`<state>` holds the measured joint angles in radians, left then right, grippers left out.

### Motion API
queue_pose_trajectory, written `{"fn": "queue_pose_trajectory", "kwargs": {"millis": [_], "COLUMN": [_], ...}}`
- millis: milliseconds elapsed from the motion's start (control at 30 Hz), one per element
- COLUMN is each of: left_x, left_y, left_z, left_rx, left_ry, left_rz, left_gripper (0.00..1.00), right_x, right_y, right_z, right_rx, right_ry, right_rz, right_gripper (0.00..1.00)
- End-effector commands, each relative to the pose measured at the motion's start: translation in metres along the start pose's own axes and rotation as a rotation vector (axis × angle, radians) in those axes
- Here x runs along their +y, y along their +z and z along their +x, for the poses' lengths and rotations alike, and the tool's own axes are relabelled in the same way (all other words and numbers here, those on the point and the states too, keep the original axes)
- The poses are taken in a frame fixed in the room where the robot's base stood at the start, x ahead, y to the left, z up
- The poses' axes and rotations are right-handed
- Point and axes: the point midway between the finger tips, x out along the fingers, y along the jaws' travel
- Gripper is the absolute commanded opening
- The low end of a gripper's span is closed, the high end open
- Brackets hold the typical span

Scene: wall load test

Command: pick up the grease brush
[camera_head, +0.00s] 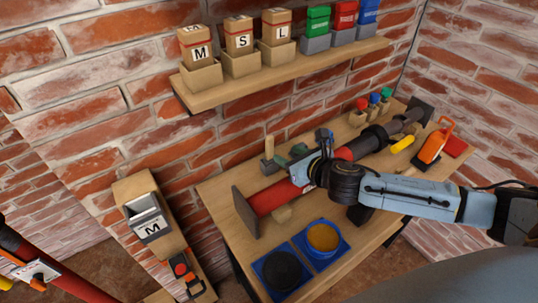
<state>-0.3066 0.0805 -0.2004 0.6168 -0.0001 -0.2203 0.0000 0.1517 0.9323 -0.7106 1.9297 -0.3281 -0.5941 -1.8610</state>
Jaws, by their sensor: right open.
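A light wooden upright handle with a grey lower part (269,155) stands at the back left of the workbench, behind the red pipe; it looks like the grease brush, but its bristles are not clear to me. A small green piece (298,151) lies just right of it. My right gripper (311,163) reaches in from the right over the red pipe (270,198), close to the green piece. It is open, and I see nothing held in it. It hides part of the pipe. My left gripper is not in view.
A blue tray with orange content (322,238) and a blue tray with black content (282,271) sit at the bench's front left. An orange tool (432,147) lies at the right. A wall shelf (285,68) with boxes hangs above.

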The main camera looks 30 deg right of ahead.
Motion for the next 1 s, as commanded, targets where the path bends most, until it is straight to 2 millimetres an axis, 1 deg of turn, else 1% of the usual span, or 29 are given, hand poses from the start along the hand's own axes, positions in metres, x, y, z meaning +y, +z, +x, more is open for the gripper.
{"fn": "queue_pose_trajectory", "kwargs": {"millis": [33, 100, 200, 367, 700, 800, 1000], "left_x": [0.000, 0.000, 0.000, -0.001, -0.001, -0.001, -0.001], "left_y": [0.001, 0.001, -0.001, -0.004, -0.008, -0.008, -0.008], "left_z": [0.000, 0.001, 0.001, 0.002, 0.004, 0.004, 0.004], "left_rx": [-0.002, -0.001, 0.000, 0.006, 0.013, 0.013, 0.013], "left_ry": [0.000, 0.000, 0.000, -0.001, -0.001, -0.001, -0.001], "left_rz": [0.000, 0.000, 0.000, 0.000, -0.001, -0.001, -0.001], "left_gripper": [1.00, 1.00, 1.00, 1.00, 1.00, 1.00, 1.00], "right_x": [0.001, 0.000, 0.001, 0.000, -0.001, -0.001, -0.001], "right_y": [0.001, 0.001, 0.000, 0.000, -0.002, -0.003, -0.003], "right_z": [0.010, 0.019, 0.028, 0.035, 0.076, 0.083, 0.084], "right_rx": [-0.003, -0.002, -0.001, 0.000, 0.000, 0.000, 0.001], "right_ry": [0.001, -0.001, 0.000, 0.000, -0.001, 0.001, 0.001], "right_rz": [0.003, 0.003, 0.004, 0.002, 0.005, 0.004, 0.003], "right_gripper": [0.47, 0.47, 0.47, 0.47, 0.47, 0.47, 0.47]}}
